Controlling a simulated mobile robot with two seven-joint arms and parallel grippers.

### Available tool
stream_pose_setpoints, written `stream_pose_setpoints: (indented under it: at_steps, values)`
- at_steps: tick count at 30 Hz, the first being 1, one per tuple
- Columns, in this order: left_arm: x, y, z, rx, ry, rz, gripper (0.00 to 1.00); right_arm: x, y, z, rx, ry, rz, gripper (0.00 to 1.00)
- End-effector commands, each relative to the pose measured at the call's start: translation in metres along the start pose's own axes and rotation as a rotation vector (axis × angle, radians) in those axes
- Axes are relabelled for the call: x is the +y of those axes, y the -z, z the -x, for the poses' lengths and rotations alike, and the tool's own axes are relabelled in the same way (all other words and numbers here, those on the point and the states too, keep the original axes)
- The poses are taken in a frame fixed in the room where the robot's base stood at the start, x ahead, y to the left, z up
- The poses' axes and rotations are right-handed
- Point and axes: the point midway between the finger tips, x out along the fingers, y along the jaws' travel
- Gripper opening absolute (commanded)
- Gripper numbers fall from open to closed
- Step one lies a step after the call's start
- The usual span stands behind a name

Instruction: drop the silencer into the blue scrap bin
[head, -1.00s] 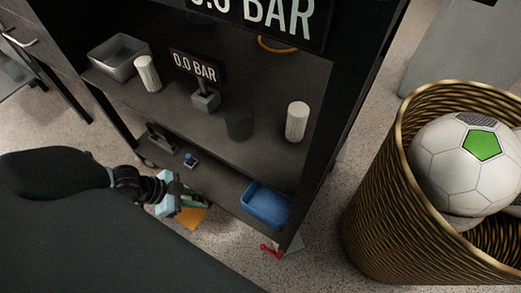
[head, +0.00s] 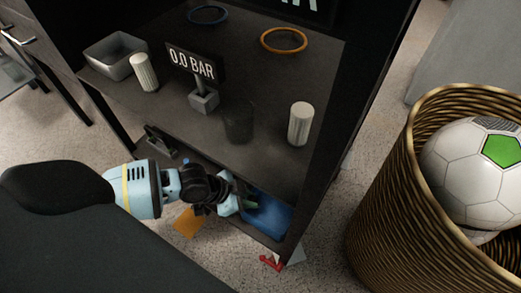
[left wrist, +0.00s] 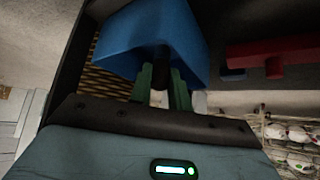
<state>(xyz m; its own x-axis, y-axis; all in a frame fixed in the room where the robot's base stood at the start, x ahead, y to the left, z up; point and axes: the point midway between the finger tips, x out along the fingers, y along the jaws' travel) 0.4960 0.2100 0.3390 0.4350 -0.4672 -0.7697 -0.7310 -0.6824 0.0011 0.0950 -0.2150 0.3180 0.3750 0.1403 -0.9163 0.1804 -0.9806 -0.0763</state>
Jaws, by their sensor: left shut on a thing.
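The blue scrap bin (head: 272,215) sits on the lower shelf at its right end. It also fills the upper middle of the left wrist view (left wrist: 180,30). My left gripper (head: 243,200) reaches in from the left, at the bin's left side, and partly covers it. In the left wrist view its green fingers (left wrist: 161,85) point at the bin. They are shut on a small dark thing, the silencer (left wrist: 160,62), mostly hidden between the fingers and hard to make out. My right gripper is not in view.
The upper shelf above holds a grey tray (head: 115,56), two white ribbed cylinders (head: 300,124), a dark cylinder (head: 238,122) and a 0.0 BAR gauge (head: 192,63). A red thing (head: 270,263) lies on the floor. A wicker basket (head: 395,210) with balls stands at right.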

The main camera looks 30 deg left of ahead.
Motion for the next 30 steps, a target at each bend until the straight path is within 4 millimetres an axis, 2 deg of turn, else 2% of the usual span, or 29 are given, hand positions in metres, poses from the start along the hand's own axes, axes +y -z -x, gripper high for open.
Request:
stream_pose_setpoints:
  at_steps: [5, 10, 13, 24, 27, 30]
  values:
    - [0.0, 0.0, -0.002, 0.002, 0.0, -0.001, 0.0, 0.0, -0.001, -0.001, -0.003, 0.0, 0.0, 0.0]
    - [0.0, -0.01, -0.025, -0.002, -0.002, 0.0, 0.0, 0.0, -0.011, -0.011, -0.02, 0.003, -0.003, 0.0]
    - [0.0, 0.001, -0.022, -0.063, -0.001, -0.004, 0.0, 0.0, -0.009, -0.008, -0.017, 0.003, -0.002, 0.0]
    - [0.0, 0.016, -0.032, -0.297, 0.001, -0.003, 0.0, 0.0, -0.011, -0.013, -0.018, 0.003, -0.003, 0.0]
    - [0.0, 0.005, -0.042, -0.304, 0.0, 0.0, 0.0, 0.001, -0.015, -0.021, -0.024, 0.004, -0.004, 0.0]
    - [0.0, 0.004, -0.044, -0.301, 0.001, 0.0, 0.0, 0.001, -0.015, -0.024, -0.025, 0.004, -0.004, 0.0]
